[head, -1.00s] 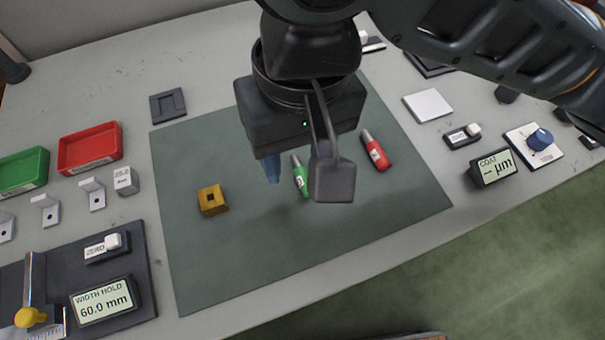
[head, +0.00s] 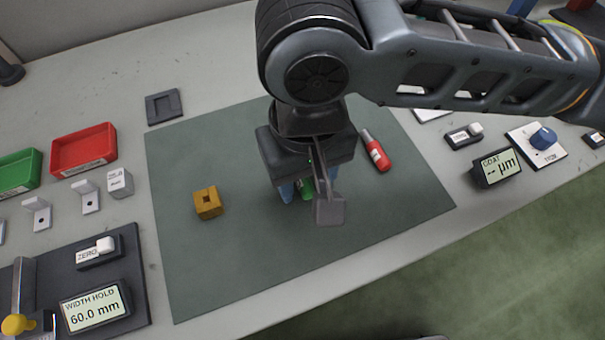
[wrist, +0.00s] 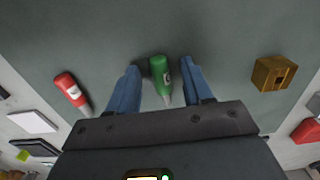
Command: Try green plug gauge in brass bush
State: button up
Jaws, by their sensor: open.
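The green plug gauge (wrist: 161,76) lies on the mat between the two blue fingers of my gripper (wrist: 158,82) in the wrist view. The fingers are open, with a gap on each side of the gauge. In the head view the green gauge (head: 306,188) is mostly hidden behind my gripper (head: 297,192). The brass bush (head: 208,203) is a square block with a hole in its top. It stands on the mat left of my gripper, and in the wrist view the bush (wrist: 272,73) is at the right.
A red plug gauge (head: 377,153) lies on the green mat (head: 240,265) right of my gripper. Red (head: 84,150) and green (head: 18,172) trays, a width gauge display (head: 95,306) and small brackets stand at the left. A coating display (head: 495,167) stands at the right. The front of the mat is clear.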

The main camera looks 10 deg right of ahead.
jog(key=shift+c, duration=0.3)
grip_shut()
jog(key=shift+r, duration=0.2)
